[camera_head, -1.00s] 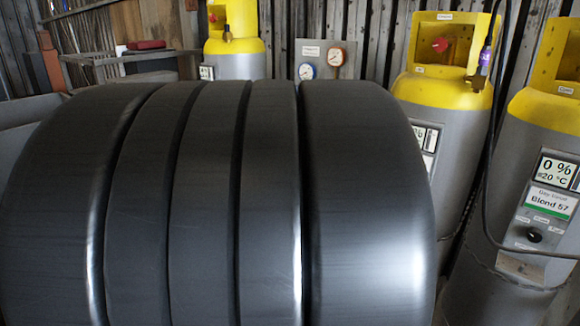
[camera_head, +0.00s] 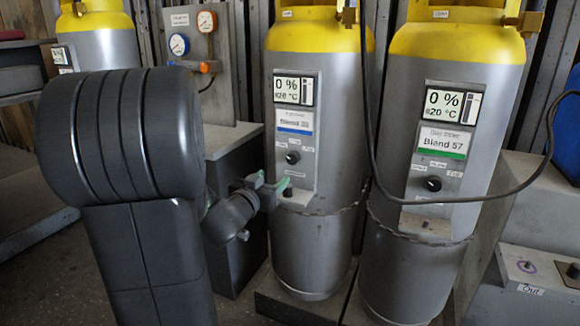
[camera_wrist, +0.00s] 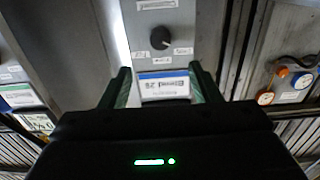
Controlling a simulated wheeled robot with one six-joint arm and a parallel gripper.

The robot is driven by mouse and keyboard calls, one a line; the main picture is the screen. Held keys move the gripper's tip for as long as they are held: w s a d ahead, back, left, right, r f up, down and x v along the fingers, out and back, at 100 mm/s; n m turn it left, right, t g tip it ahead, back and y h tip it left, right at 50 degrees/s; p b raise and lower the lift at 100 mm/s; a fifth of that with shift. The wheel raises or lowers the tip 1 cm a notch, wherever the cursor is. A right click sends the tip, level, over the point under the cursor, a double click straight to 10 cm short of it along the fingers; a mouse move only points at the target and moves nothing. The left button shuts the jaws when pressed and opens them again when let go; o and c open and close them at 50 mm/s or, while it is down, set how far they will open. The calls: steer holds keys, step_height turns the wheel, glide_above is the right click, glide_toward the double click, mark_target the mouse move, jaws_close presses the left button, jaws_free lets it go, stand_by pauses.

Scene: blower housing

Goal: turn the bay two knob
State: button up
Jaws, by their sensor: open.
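The middle grey-and-yellow cylinder (camera_head: 315,235) carries a panel with a blue-striped label and a small dark knob (camera_head: 293,157). Its bay name is too blurred to read. In the wrist view a dark round knob (camera_wrist: 161,39) with a pale pointer mark sits on a grey panel, beside the upside-down blue-striped label (camera_wrist: 164,84). My gripper (camera_head: 271,184) is at the lower left of the middle panel. Its two green-edged fingers (camera_wrist: 162,74) stand apart in the wrist view with nothing between them, and the knob lies beyond their tips, near the middle between them.
The right cylinder (camera_head: 440,265) has a green-striped panel with its own knob (camera_head: 433,184). A black cable (camera_head: 460,198) loops across it. Gauges (camera_head: 179,44) with an orange valve (camera_head: 207,67) stand behind my arm. A grey box (camera_head: 520,290) stands at lower right.

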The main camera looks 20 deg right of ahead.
mark_target(291, 160)
steer(key=b+x, duration=0.2)
steer(key=x, duration=1)
steer(key=shift+w+b, duration=0.1)
steer(key=shift+b, duration=0.25)
steer(key=c, duration=1)
steer(key=shift+m, duration=0.3)
steer(key=m, duration=0.5)
steer(key=shift+m, duration=0.3)
steer(key=m+b, duration=0.1)
steer(key=m, duration=0.4)
steer(key=shift+b, duration=0.35)
steer(key=shift+m, duration=0.4)
